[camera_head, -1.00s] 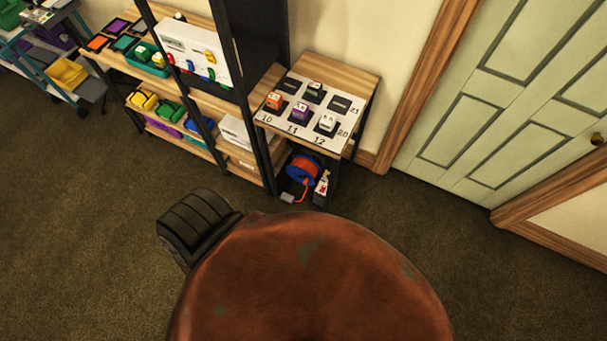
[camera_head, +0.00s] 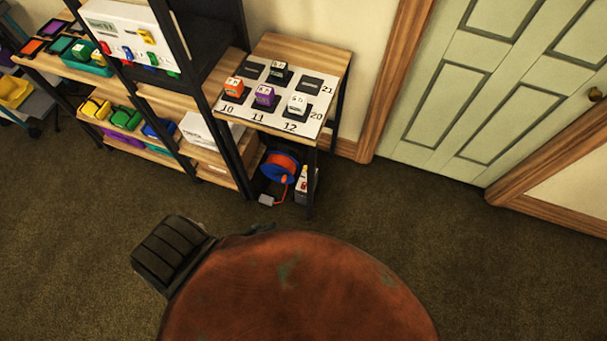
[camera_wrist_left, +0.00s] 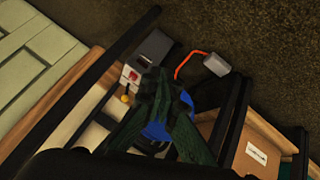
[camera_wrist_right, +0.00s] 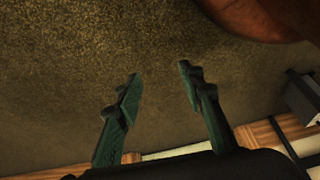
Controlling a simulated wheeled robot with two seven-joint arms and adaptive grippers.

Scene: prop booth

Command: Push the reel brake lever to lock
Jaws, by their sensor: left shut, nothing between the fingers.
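The cable reel (camera_head: 280,167), blue with orange cable, sits low under the small end table in the head view. A dark box with a white and red face (camera_head: 304,183) stands beside it. In the left wrist view a small lever with a yellow knob (camera_wrist_left: 126,98) shows beside the red and white face (camera_wrist_left: 131,76). The blue reel (camera_wrist_left: 155,131) is partly hidden behind my left gripper (camera_wrist_left: 166,82). That gripper is shut and empty, its green fingers together in front of the reel; contact cannot be told. My right gripper (camera_wrist_right: 159,74) is open and empty over carpet.
The end table (camera_head: 300,50) carries a numbered mat (camera_head: 262,118) with several small blocks. Its dark leg (camera_head: 311,180) stands beside the reel. Shelves (camera_head: 165,105) with coloured items are at the left. A grey plug box (camera_head: 266,200) lies on the carpet. Open carpet lies right of the table.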

